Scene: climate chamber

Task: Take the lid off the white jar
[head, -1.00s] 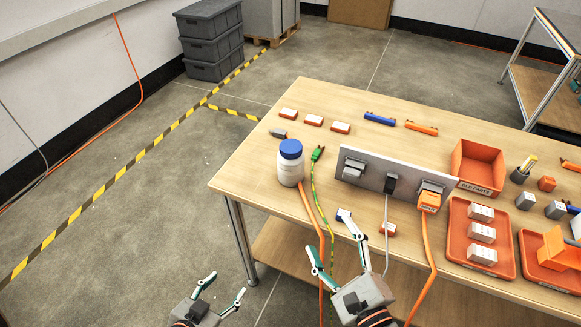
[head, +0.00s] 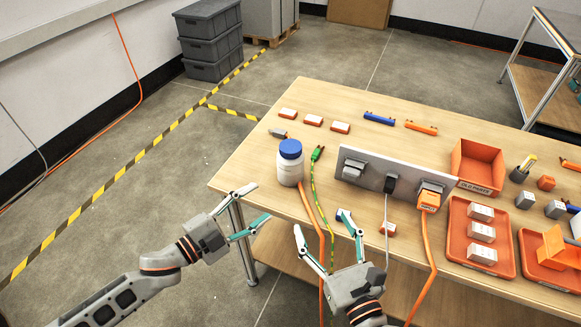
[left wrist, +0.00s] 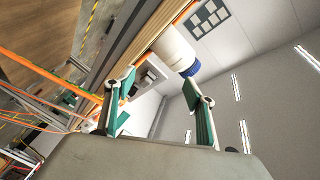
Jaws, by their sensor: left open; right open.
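The white jar (head: 290,168) stands upright near the left end of the table, with its blue lid (head: 290,149) on top. My left gripper (head: 261,207) is open and empty, just off the table's left front edge, to the lower left of the jar and apart from it. In the left wrist view the jar (left wrist: 173,48) and its blue lid (left wrist: 190,69) show ahead, beyond the open fingers (left wrist: 160,92). My right gripper (head: 320,221) is open and empty over the table's front edge, to the lower right of the jar.
Orange and green-yellow cables run beside the jar to the front edge of the wooden table (head: 245,168). A grey socket panel (head: 372,174) stands to the right of the jar. An orange bin (head: 477,165) and trays lie further right.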

